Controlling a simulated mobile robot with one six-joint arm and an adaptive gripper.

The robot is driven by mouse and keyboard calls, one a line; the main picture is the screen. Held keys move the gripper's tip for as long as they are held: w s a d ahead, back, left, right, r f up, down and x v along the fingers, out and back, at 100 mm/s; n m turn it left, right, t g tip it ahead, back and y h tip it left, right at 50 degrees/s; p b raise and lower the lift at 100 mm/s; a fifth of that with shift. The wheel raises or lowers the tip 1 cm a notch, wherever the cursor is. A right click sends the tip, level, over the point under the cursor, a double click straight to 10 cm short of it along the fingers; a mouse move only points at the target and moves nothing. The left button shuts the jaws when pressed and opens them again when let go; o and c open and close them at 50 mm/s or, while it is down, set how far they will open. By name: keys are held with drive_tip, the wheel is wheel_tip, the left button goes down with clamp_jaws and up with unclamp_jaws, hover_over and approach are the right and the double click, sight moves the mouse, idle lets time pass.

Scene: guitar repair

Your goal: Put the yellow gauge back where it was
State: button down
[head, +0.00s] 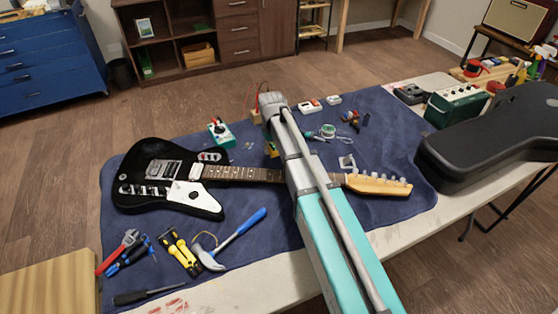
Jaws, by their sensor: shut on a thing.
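My arm reaches from the bottom right up across the guitar, and its wrist hides much of my gripper (269,137). The gripper points down over the blue mat, just behind the guitar neck, and is shut. A small yellow gauge (271,150) shows at its fingertips, partly hidden by the arm. Whether the gauge touches the mat or hangs above it, I cannot tell. The black guitar (145,178) with a white pickguard lies on the blue mat (265,240), its neck passing under my arm.
A teal meter (220,132) stands left of the gripper. A small tan block (256,118) with wires is close behind. A blue-handled hammer (230,240) and other tools lie in front. A black guitar case (495,135) is at right. Bare mat lies left of my arm.

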sight(276, 162)
drive_tip(key=shift+w+d+f, duration=0.15)
drive_tip(key=shift+d+f, duration=0.05)
drive_tip(key=shift+f, duration=0.1)
drive_tip(key=shift+f, duration=0.1)
drive_tip(key=shift+w+d+f+b, duration=0.3)
drive_tip(key=shift+f+b, duration=0.2)
drive_tip(key=shift+b, duration=0.25)
drive_tip(key=shift+f+b, duration=1.4)
drive_tip(key=shift+f, duration=0.05)
drive_tip(key=shift+f, duration=0.1)
drive_tip(key=shift+c, duration=1.7)
unclamp_jaws()
wheel_tip(276, 162, up, 12)
drive_tip(key=p, duration=1.2)
drive_tip(key=shift+r, duration=0.2)
